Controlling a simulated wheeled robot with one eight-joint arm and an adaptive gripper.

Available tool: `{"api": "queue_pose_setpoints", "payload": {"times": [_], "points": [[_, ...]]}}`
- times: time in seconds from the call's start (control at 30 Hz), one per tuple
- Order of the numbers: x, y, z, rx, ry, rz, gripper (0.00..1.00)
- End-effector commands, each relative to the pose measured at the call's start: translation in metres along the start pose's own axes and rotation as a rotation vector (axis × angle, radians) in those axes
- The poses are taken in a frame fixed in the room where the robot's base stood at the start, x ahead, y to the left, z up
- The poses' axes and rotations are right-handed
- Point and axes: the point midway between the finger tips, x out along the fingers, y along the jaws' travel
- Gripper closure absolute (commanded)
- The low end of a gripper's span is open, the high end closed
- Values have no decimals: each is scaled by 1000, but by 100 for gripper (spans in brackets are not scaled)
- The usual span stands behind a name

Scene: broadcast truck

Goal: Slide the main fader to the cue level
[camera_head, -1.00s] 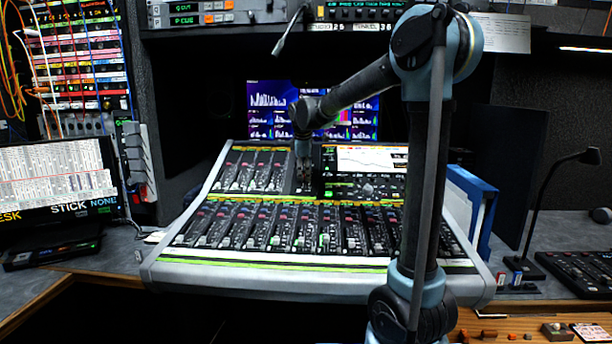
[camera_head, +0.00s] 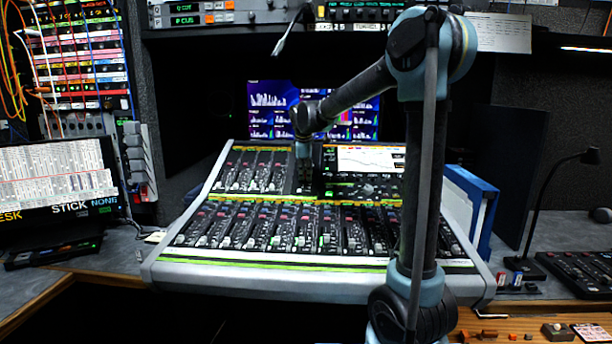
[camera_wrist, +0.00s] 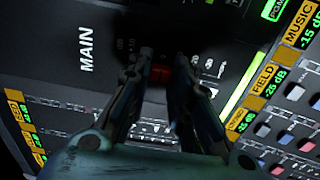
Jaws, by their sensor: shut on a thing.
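I cannot make out a cue mark. In the head view my gripper (camera_head: 304,178) points down at the upper middle of the mixing console (camera_head: 300,278), left of its small screen. The cap is too small to tell there.
Rows of channel faders (camera_head: 300,230) lie in front of my gripper. The console's small screen (camera_head: 370,160) is to its right, and a monitor (camera_head: 268,105) stands behind. A gooseneck microphone (camera_head: 290,32) hangs above. A blue binder (camera_head: 482,205) stands at the console's right.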

Motion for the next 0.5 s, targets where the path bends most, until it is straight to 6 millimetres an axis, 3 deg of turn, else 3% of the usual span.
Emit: {"api": "queue_pose_setpoints", "payload": {"times": [0.07, 0.1, 0.2, 0.5], "points": [[0, 0, 0, 0, 0, 0, 100], [0, 0, 0, 0, -1, 0, 78], [0, 0, 0, 0, 0, 0, 60], [0, 0, 0, 0, 0, 0, 60]]}}
